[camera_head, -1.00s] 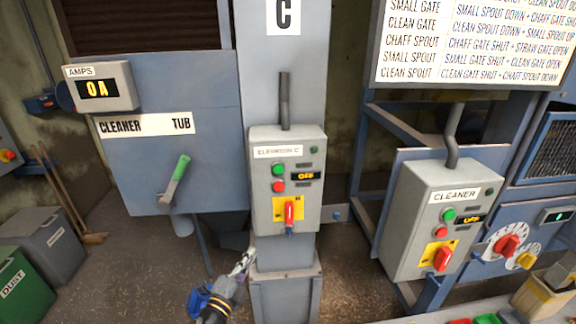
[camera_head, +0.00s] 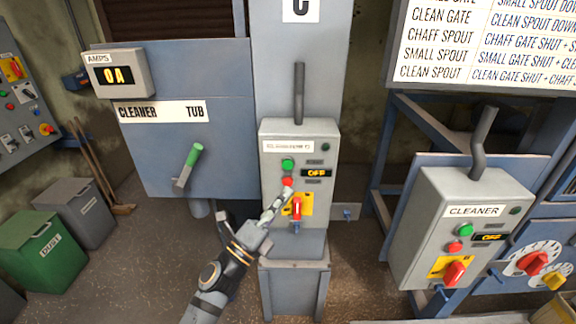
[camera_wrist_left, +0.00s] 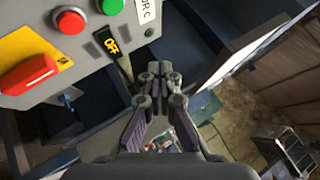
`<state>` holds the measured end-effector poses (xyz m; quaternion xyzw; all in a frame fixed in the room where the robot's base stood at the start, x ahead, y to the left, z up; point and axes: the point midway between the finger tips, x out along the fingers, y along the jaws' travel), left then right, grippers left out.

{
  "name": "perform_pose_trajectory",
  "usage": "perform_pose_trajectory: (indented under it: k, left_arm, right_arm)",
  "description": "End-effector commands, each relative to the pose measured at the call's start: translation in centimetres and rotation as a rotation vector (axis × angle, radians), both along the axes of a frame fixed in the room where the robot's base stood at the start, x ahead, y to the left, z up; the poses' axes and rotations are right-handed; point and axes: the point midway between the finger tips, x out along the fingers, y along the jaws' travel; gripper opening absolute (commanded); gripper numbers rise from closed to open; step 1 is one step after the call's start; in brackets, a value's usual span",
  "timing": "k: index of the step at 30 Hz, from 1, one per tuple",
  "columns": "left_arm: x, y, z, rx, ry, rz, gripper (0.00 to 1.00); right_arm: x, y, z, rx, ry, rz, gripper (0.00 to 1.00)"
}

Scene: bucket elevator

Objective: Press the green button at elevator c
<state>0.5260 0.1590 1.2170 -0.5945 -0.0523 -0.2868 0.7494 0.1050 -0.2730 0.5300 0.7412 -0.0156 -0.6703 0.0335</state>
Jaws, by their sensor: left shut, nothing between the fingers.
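The elevator C control box (camera_head: 328,195) is grey and fixed to a column in the middle of the head view. Its round green button (camera_head: 288,164) is above a red button (camera_head: 288,182). The green button is cut by the top edge of the left wrist view (camera_wrist_left: 110,5), with the red button (camera_wrist_left: 71,20) beside it. My left gripper (camera_head: 286,190) is shut and empty. Its fingertips appear just below the green button, overlapping the red button's lower edge in the head view. In the wrist view, the fingertips (camera_wrist_left: 159,72) look apart from both buttons. My right gripper is not in view.
A display (camera_head: 316,173) reads OFF beside the buttons. A red rotary switch (camera_head: 297,208) on a yellow plate sits below. The similar CLEANER box (camera_head: 485,208) stands right. A green-handled lever (camera_head: 189,165) is on the left panel. Open floor lies left of the column.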

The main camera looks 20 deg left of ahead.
Motion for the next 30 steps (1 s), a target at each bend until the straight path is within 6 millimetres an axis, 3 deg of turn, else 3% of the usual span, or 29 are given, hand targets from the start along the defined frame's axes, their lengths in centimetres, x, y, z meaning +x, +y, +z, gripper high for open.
perform_pose_trajectory:
  k: [5, 18, 30]
  left_arm:
    - [1.3, 0.3, 0.0, 0.001, -0.001, 0.0, 0.0]
    - [7.1, 2.0, -0.1, 0.0, 0.0, 0.0, 0.0]
    - [8.4, 2.4, 0.0, -0.001, 0.001, 0.0, 0.0]
  right_arm:
    - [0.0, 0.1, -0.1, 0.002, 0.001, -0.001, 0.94]
    - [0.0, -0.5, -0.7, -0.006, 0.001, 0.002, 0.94]
    - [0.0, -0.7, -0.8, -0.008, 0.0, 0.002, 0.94]
